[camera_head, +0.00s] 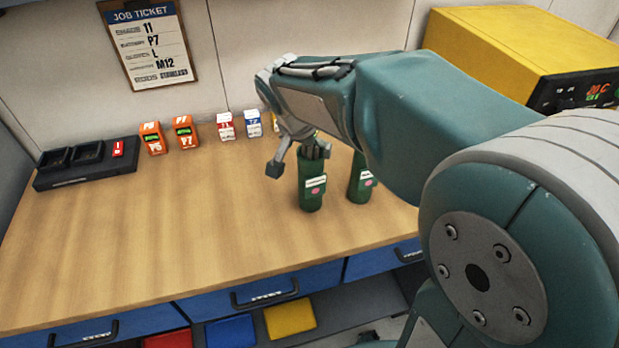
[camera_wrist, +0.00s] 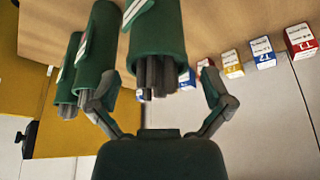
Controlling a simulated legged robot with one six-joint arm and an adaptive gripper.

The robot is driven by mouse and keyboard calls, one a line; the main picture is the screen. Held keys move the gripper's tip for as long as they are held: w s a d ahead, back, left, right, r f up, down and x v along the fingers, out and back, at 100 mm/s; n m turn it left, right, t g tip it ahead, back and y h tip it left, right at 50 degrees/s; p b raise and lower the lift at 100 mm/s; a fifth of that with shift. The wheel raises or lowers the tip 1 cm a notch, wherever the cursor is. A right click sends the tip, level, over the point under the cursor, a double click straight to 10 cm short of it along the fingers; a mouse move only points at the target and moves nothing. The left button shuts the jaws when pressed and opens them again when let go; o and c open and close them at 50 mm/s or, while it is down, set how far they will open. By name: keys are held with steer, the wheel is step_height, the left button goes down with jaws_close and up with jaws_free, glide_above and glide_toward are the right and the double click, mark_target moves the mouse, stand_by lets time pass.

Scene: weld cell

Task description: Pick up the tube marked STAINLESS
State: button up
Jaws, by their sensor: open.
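Green tubes holding grey rods stand on the bench. In the head view, one tube (camera_head: 313,180) stands in front and a second tube (camera_head: 361,182) stands to its right, partly behind my arm. The wrist view shows a near tube (camera_wrist: 158,38) and two more tubes (camera_wrist: 102,40) (camera_wrist: 68,75) to the left. Each head-view tube has a white label with a pink mark, too small to read, so I cannot tell which says STAINLESS. My gripper (camera_wrist: 160,76) is open, with its fingers on either side of the near tube's rod end. Any contact is unclear.
A job ticket (camera_head: 150,42) on the wall reads STAINLESS at the bottom. Small cartons (camera_head: 225,126), orange packs (camera_head: 152,138) and a black dock (camera_head: 85,162) line the back. A yellow unit (camera_head: 500,45) stands at right. The bench (camera_head: 170,240) is clear at left and front.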

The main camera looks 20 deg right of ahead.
mark_target(311, 180)
steer(key=x, duration=0.5)
steer(key=shift+s, duration=0.1)
steer(key=shift+r, duration=0.1)
steer(key=c, duration=1.1)
